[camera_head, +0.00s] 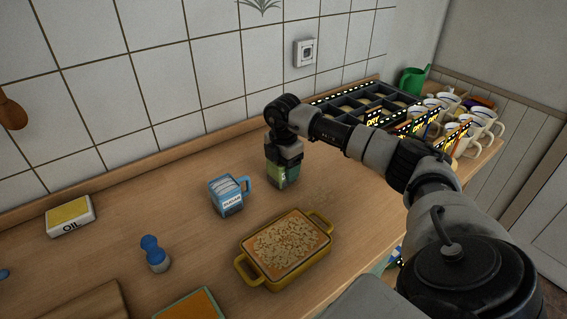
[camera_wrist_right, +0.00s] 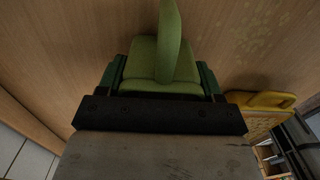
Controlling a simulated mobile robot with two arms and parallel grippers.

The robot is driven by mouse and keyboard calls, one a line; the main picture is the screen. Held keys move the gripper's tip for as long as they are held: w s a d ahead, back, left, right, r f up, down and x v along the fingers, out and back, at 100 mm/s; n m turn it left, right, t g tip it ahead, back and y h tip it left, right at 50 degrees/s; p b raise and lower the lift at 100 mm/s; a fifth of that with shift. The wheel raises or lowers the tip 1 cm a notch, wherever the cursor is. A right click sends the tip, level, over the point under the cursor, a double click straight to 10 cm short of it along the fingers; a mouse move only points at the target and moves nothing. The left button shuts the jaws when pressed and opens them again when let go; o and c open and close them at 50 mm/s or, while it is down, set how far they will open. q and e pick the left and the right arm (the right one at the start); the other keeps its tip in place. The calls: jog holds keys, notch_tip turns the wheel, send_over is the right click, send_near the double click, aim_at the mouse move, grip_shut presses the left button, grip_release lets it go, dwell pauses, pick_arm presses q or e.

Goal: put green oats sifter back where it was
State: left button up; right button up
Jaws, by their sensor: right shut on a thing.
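The green oats sifter (camera_head: 284,174) is under my right gripper (camera_head: 284,155) in the head view, upright over the wooden counter behind the baking dish. My right gripper is shut on it from above. In the right wrist view the green sifter (camera_wrist_right: 165,62) fills the space between the fingers (camera_wrist_right: 163,85). I cannot tell whether its base touches the counter. My left gripper is not in view.
A blue sugar sifter (camera_head: 228,196) stands left of the held sifter. A yellow baking dish (camera_head: 246,270) filled with oats is in front. A dark compartment tray (camera_head: 350,92) and several white mugs (camera_head: 485,118) stand at the back right.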

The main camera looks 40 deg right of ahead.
jog(key=shift+f, duration=0.15)
jog(key=shift+f, duration=0.15)
jog(key=o, duration=1)
jog(key=shift+o, duration=0.2)
jog(key=shift+b, duration=0.35)
jog(key=shift+r, duration=0.2)
notch_tip(320, 180, up, 10)
jog(key=shift+s+r+b, duration=0.1)
jog(key=shift+r+b, duration=0.15)
jog(key=shift+b, duration=0.6)
